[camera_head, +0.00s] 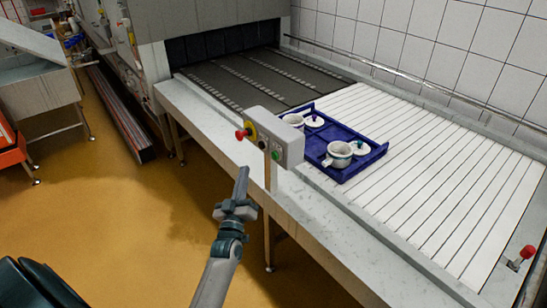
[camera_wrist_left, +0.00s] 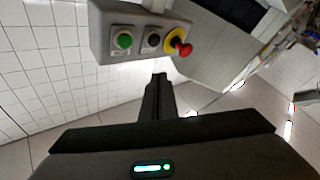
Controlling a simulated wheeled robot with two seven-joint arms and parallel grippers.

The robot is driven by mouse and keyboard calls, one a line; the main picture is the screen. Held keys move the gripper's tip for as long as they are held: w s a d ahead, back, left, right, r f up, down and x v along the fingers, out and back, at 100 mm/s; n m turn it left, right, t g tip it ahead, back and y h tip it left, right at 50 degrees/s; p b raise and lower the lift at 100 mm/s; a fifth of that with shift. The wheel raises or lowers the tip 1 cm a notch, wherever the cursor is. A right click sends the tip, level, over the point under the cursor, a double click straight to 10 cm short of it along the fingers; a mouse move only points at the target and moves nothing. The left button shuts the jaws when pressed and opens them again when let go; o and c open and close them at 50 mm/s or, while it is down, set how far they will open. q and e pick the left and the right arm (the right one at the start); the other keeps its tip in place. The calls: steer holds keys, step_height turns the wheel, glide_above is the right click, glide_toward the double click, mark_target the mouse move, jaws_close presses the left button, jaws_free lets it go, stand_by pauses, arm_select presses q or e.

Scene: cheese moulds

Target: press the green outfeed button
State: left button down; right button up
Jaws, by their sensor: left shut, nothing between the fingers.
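The green button (camera_head: 275,155) sits on the front of a grey control box (camera_head: 284,137) on a post at the conveyor's near edge. My left gripper (camera_head: 242,172) is shut and empty, pointing up, just in front of and below the box. In the left wrist view its fingertips (camera_wrist_left: 159,77) are below the buttons and apart from the box. My right gripper is not in view.
A black button (camera_wrist_left: 153,40) and a red emergency stop (camera_wrist_left: 181,47) on yellow share the box. A blue tray (camera_head: 348,172) with white moulds stands on the slatted conveyor (camera_head: 440,160) behind it. Another red button (camera_head: 527,252) is at right.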

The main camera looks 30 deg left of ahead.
mark_target(275, 155)
arm_select(q)
steer(key=w+d+b, duration=0.2)
steer(key=w+d, duration=0.1)
steer(key=w, duration=0.4)
steer(key=shift+w, duration=0.25)
